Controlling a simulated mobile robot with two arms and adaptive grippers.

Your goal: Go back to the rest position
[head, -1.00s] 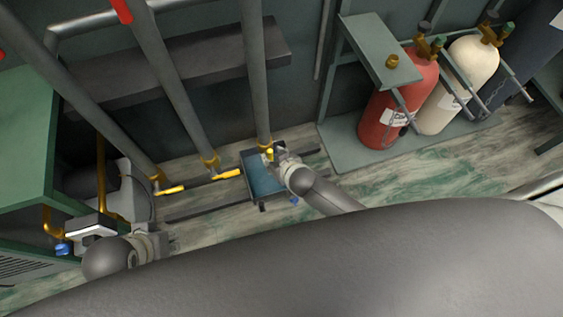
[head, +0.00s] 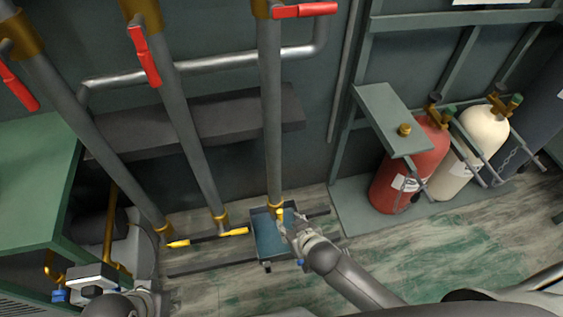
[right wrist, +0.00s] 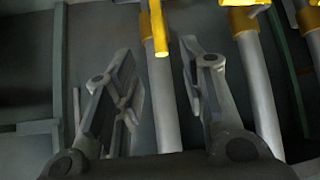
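My right gripper (head: 286,226) reaches in from the lower right over the blue tray (head: 271,243) at the foot of the right pipe. In the right wrist view its two fingers (right wrist: 161,75) stand wide apart. A yellow valve handle (right wrist: 161,46) shows in the gap between them, not clasped. In the head view the small yellow part (head: 280,213) at that pipe's foot is close to the fingertips. My left arm is at the bottom left edge; its gripper (head: 75,289) is partly seen beside the grey machine, and its fingers are unclear.
Two yellow handles (head: 178,244) (head: 234,232) lie sideways at the other pipe feet. Red valve handles (head: 145,57) are higher up. A red cylinder (head: 413,170) and a cream cylinder (head: 470,145) stand in a rack at right. A green cabinet (head: 40,185) is at left. Floor in front is free.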

